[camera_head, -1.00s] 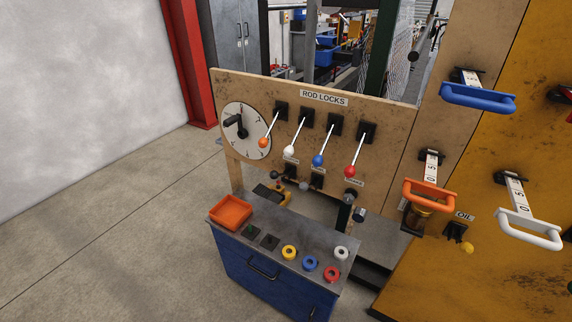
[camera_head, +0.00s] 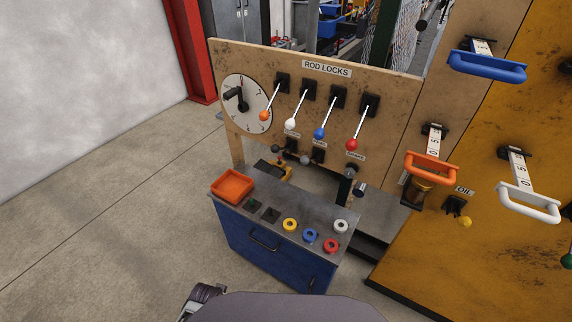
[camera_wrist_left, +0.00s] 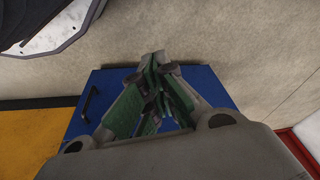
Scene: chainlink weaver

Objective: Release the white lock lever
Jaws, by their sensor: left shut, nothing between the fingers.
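The white lock lever (camera_head: 290,124) is a thin rod with a white ball at its lower end, under the ROD LOCKS sign. It hangs down and to the left from its black mount, between the orange lever (camera_head: 264,116) and the blue lever (camera_head: 319,133). The red lever (camera_head: 351,144) is further right. My left gripper (camera_wrist_left: 157,66) shows in the left wrist view with its green-lined fingers shut and empty, against the blue cabinet. It is apart from the levers. The right gripper is not in view.
A blue cabinet (camera_head: 245,255) stands below the panel (camera_head: 390,95), with an orange tray (camera_head: 232,187) and several coloured rings on top. A dial (camera_head: 257,98) is left of the levers. Orange (camera_head: 432,169) and white (camera_head: 529,206) handles jut out at right. Open floor lies left.

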